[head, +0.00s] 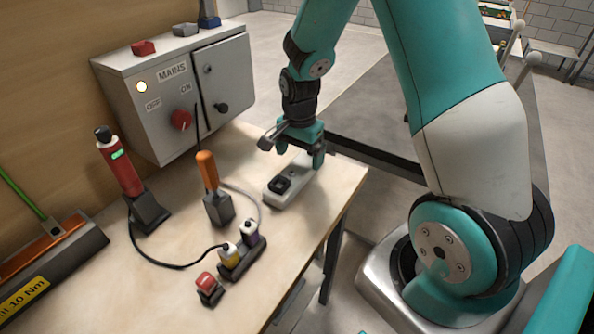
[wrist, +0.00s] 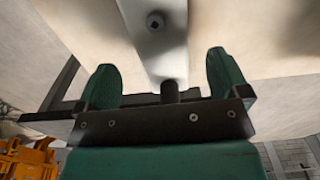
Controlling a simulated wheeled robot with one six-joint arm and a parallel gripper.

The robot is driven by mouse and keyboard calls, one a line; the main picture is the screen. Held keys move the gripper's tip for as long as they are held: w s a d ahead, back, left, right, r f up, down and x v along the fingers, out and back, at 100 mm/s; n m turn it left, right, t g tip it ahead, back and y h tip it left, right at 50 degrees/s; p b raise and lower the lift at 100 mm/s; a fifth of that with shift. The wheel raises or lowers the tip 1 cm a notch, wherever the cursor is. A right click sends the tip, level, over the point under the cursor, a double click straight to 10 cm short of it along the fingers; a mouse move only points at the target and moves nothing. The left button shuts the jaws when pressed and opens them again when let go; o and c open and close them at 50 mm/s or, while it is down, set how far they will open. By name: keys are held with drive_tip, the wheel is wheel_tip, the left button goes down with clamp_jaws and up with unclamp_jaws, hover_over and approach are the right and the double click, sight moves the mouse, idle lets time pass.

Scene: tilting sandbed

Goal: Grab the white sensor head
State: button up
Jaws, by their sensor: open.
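A long whitish block (head: 283,200) with a black square socket on top lies near the table's right edge. I cannot tell whether the white sensor head is this block or a part of it hidden under my gripper. My gripper (head: 301,157) is open just above the block's far end, pointing down.
A grey MAINS cabinet (head: 222,63) stands at the back. An orange-handled tool (head: 208,172), a red device (head: 122,168) in a dark holder, a black block with yellow and purple plugs (head: 243,262) and a red switch (head: 207,285) stand left. A cable crosses the tabletop.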

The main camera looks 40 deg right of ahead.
sight(299, 167)
drive_tip(key=shift+f+p, duration=0.5)
drive_tip(key=shift+f, duration=2.25)
drive_tip(key=shift+w, duration=0.1)
drive_tip(key=c, duration=1.1)
drive_tip(key=shift+r, duration=0.15)
drive_tip(key=shift+c, duration=0.2)
